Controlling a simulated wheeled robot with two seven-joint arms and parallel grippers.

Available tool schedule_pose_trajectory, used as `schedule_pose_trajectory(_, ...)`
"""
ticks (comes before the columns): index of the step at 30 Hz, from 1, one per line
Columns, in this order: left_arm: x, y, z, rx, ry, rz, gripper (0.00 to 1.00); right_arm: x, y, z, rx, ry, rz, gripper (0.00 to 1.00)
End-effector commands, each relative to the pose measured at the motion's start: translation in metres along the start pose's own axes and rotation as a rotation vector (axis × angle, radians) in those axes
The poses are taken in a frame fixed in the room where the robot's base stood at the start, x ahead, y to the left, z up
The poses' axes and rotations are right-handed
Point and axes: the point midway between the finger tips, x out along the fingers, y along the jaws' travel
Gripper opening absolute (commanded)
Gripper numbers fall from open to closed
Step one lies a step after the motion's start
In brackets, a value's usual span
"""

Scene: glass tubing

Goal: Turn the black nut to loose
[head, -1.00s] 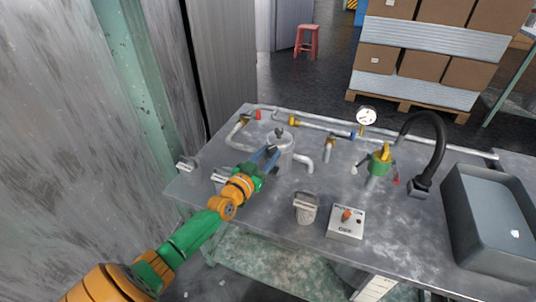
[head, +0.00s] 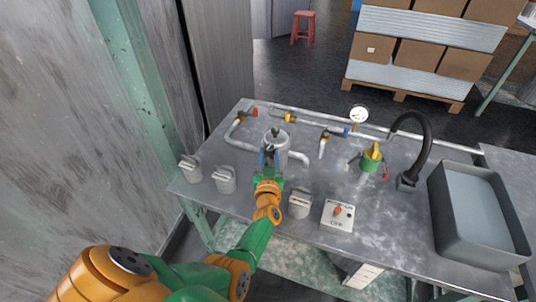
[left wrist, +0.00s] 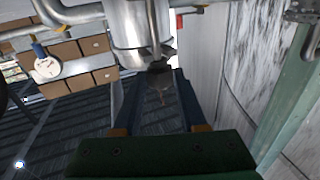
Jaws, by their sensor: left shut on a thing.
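A shiny metal vessel (head: 277,141) with a dark knob on its lid stands on the metal workbench near the back left. In the left wrist view the vessel (left wrist: 128,32) fills the top middle. The black nut (left wrist: 159,76) shows below it, dark and partly in shadow, between the blue fingers. My left gripper (head: 268,157) is at the front of the vessel and shut on the black nut. In the head view the fingers and the vessel's front hide the nut. My right gripper is in neither current view.
Pipes run along the bench's back, with a round gauge (head: 358,114) and a green and yellow valve (head: 372,157). A grey bin (head: 438,205) and black hose (head: 424,150) are at right.

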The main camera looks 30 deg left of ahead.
Motion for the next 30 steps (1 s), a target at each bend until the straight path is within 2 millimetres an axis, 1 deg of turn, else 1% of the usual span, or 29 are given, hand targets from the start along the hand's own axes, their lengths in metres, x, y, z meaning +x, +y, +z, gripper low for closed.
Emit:
schedule_pose_trajectory(14,0.0004,0.0003,-0.0009,0.002,0.002,-0.014,0.00,0.0000,-0.0001,0.0001,0.000,0.000,0.000,0.00)
schedule_pose_trajectory(15,0.0005,0.0002,-0.0010,0.002,0.002,-0.014,0.52,0.0000,-0.0002,0.0001,0.000,0.000,0.000,0.00)
schedule_pose_trajectory(17,0.0005,0.0002,-0.0009,0.001,0.002,-0.014,0.68,0.0000,-0.0002,0.0001,0.000,0.000,0.000,0.00)
schedule_pose_trajectory(18,0.0005,0.0002,-0.0009,0.001,0.002,-0.014,0.72,0.0000,-0.0001,0.0001,0.000,0.000,0.000,0.00)
schedule_pose_trajectory(27,0.0004,0.0001,-0.0007,0.001,0.001,-0.010,0.72,0.0000,-0.0001,0.0001,0.000,0.000,0.000,0.00)
schedule_pose_trajectory(30,0.0004,-0.0027,-0.0005,0.007,0.005,0.038,0.72,0.0000,0.0000,0.0002,0.000,0.000,0.000,0.00)
